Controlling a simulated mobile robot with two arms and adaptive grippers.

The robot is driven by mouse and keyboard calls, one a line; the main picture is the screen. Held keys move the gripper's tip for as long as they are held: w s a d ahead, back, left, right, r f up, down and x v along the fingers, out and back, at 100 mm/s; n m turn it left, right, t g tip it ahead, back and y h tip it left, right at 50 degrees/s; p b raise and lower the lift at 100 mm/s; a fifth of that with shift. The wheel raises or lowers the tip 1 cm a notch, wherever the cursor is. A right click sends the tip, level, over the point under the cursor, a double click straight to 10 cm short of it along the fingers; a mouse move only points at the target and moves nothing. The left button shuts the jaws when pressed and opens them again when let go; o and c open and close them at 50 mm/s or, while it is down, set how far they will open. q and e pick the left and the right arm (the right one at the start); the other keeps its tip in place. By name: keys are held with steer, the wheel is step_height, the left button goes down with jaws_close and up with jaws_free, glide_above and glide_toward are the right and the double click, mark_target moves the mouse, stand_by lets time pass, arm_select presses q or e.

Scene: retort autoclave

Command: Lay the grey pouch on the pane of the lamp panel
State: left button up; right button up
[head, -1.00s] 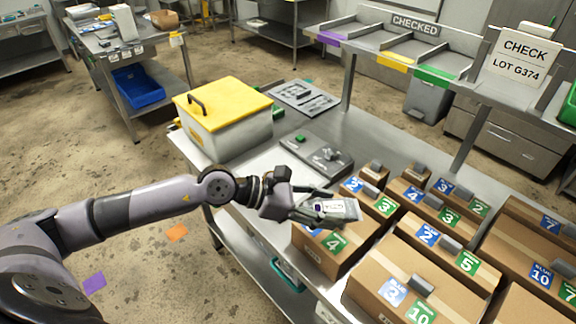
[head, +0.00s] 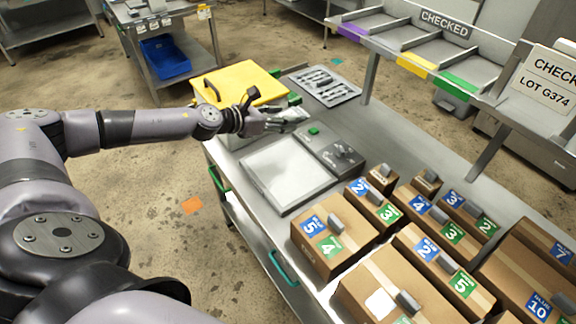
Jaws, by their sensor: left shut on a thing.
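My left gripper (head: 272,121) is shut on the grey pouch (head: 293,114), a small silvery packet. It holds the pouch beside the yellow-lidded box, past the far edge of the pane in the picture. The lamp panel lies flat on the steel table, with a pale, bare pane (head: 284,171) and a grey control section (head: 335,149) with a green button on its right. The pouch is apart from the pane. The fingers hide part of the pouch. My right gripper is not in view.
A box with a yellow lid (head: 237,82) stands behind the left gripper. A grey tray with cutouts (head: 325,86) lies at the back. Several numbered cartons (head: 330,250) fill the table's near right. A shelf marked CHECKED (head: 446,23) runs above the table's far side.

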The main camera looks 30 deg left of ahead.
arm_select(q)
steer(key=b, duration=0.4)
glide_above(282, 172)
step_height(282, 172, down, 8)
step_height(282, 172, down, 7)
steer(key=b, duration=0.2)
steer(key=shift+w+r+b, duration=0.15)
steer(key=shift+r+b, duration=0.05)
steer(key=shift+b, duration=0.15)
steer(key=shift+f+b, duration=0.45)
steer(key=shift+f, duration=1.8)
steer(key=shift+f+b, duration=0.35)
steer(key=shift+b, duration=0.05)
steer(key=o, duration=1.2)
steer(key=shift+f, duration=0.1)
